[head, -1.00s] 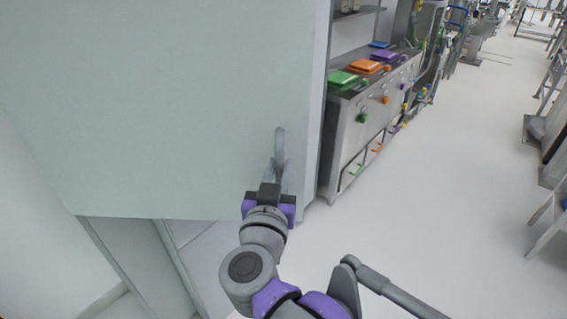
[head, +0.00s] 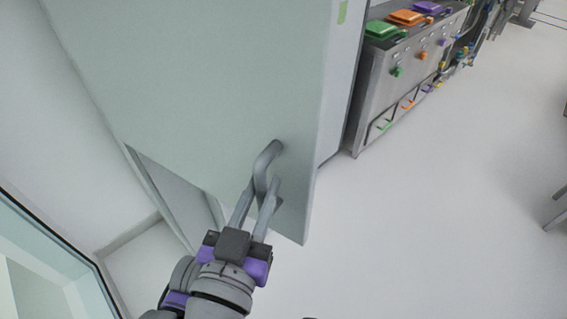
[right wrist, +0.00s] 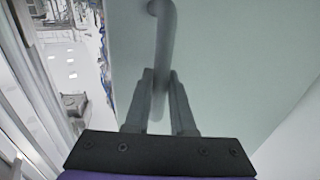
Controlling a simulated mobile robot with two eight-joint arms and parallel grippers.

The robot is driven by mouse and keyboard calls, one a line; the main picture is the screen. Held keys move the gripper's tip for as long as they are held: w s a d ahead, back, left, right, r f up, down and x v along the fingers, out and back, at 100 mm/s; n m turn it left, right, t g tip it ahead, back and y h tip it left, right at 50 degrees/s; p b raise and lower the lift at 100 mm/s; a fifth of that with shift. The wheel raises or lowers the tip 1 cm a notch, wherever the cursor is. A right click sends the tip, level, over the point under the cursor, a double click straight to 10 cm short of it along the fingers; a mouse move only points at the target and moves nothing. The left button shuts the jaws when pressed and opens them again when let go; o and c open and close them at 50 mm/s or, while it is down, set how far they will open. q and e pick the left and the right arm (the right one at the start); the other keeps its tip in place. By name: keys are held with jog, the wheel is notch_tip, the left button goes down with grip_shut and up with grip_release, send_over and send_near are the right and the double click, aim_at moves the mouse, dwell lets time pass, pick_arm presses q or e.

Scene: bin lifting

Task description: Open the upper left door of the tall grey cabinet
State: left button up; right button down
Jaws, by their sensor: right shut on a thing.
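The upper door (head: 200,90) of the tall grey cabinet fills the upper left of the head view. Its lower right corner stands out in front of the cabinet body (head: 342,100), so it looks partly open. A curved grey handle (head: 268,158) sits near the door's lower right corner. My right gripper (head: 262,190) is shut on the handle from below. In the right wrist view the handle (right wrist: 165,25) runs down between the two fingers (right wrist: 160,85), with the pale door (right wrist: 240,60) behind. The cabinet's inside is hidden. My left gripper is not in view.
A lower cabinet front (head: 175,190) shows below the door. A steel bench (head: 400,75) with green, orange and purple lids stands behind on the right. A glass-like panel with a dark frame (head: 50,255) is at lower left.

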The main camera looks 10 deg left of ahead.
jog(key=shift+s+a, duration=0.35)
jog(key=shift+s, duration=0.3)
jog(key=shift+s+a, duration=0.3)
jog(key=shift+s, duration=0.3)
jog(key=c, duration=0.8)
grip_release()
jog(key=shift+o, duration=0.2)
